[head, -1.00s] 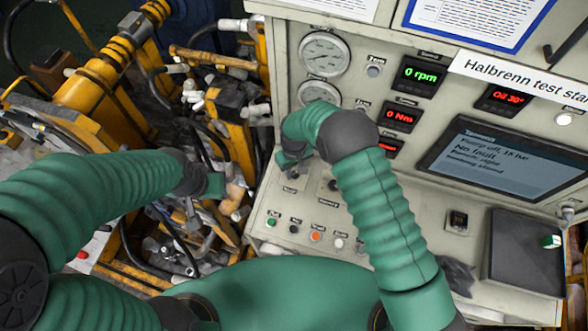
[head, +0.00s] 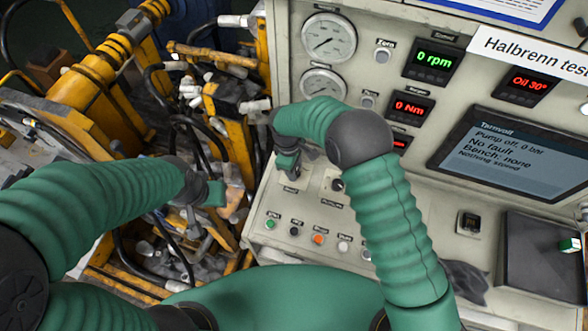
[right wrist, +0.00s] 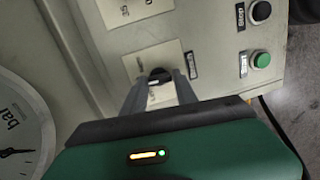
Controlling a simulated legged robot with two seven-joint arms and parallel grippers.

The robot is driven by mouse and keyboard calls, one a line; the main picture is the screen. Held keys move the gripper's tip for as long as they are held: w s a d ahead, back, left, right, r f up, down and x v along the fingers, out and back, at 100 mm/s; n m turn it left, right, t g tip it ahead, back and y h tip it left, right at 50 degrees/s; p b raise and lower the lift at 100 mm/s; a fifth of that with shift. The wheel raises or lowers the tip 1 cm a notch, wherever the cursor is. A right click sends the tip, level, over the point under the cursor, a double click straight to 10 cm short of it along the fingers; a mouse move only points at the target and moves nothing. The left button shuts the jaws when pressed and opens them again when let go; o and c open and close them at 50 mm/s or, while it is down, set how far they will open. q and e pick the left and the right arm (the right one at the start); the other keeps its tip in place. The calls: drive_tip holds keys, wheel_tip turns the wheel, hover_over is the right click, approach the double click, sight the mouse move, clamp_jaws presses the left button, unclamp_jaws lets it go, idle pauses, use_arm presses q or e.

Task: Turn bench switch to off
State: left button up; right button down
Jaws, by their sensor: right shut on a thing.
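The bench switch (right wrist: 159,76) is a small dark knob on a pale plate, seen in the right wrist view. My right gripper (right wrist: 160,92) is shut on it, with one finger on each side. In the head view my right gripper (head: 288,163) is at the left end of the panel, and its hand hides most of the switch. The screen (head: 512,155) reads pump off, 0 bar, no fault, bench none. My left gripper (head: 214,192) is left of the panel, in front of the machinery; its fingers are not clear.
A second knob (head: 337,184) is right of the switch. A row of buttons, including a green one (head: 270,225) and an orange one (head: 318,239), runs along the panel front. Pressure gauges (head: 329,38) are above. Yellow machinery (head: 225,118) stands left. A dark tablet-like slab (head: 541,256) lies at right.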

drive_tip(key=shift+w+d+r+n, duration=0.1)
drive_tip(key=shift+w+r+n, duration=0.2)
drive_tip(key=shift+n, duration=0.1)
drive_tip(key=c, duration=1.2)
unclamp_jaws()
drive_tip(key=shift+s, duration=0.1)
drive_tip(key=shift+o, duration=1.2)
drive_tip(key=shift+s+f, duration=0.1)
drive_tip(key=shift+s, duration=0.05)
